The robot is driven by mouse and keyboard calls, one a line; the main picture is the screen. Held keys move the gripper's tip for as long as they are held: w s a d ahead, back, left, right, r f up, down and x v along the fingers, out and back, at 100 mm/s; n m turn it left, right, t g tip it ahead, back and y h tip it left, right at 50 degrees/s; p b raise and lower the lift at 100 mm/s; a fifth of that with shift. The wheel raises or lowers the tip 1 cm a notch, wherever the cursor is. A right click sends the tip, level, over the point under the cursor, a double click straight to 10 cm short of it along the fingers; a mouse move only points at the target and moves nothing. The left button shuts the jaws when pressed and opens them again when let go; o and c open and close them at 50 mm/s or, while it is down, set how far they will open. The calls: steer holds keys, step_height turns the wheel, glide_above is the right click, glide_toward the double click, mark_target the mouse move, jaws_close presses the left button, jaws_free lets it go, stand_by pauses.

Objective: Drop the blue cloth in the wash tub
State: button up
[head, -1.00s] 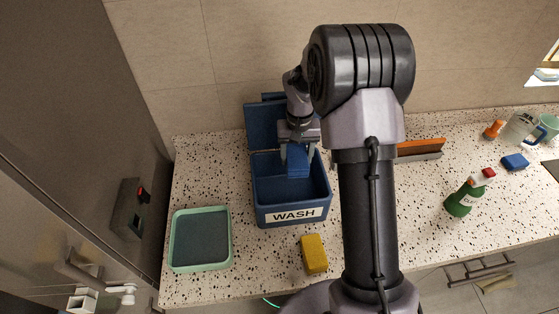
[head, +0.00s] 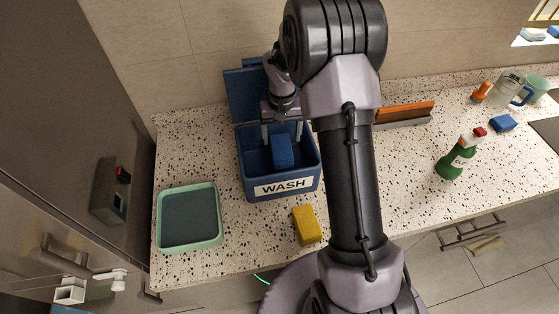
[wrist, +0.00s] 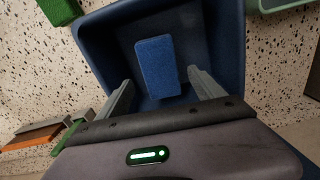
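The blue wash tub (head: 250,188), labelled WASH, stands open on the counter with its lid raised behind. The blue cloth (head: 282,153), a block-like shape, is inside the tub, below my fingertips. My gripper (head: 282,133) is above the tub's opening, pointing down, with its fingers apart and empty. In the wrist view the cloth (wrist: 157,65) shows between and beyond the two fingers, clear of both, against the tub's inside. Whether it lies flat on the floor or leans on a wall, I cannot tell.
A mint green tray (head: 160,222) sits left of the tub, and a yellow sponge (head: 307,225) in front of it. To the right are an orange-edged squeegee (head: 404,112), a green bottle (head: 452,167), a blue block (head: 502,123) and a glass jug (head: 509,90). The right counter has free room.

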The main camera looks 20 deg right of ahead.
step_height(320, 180, up, 17)
steer(key=p, duration=0.3)
steer(key=shift+r, duration=0.2)
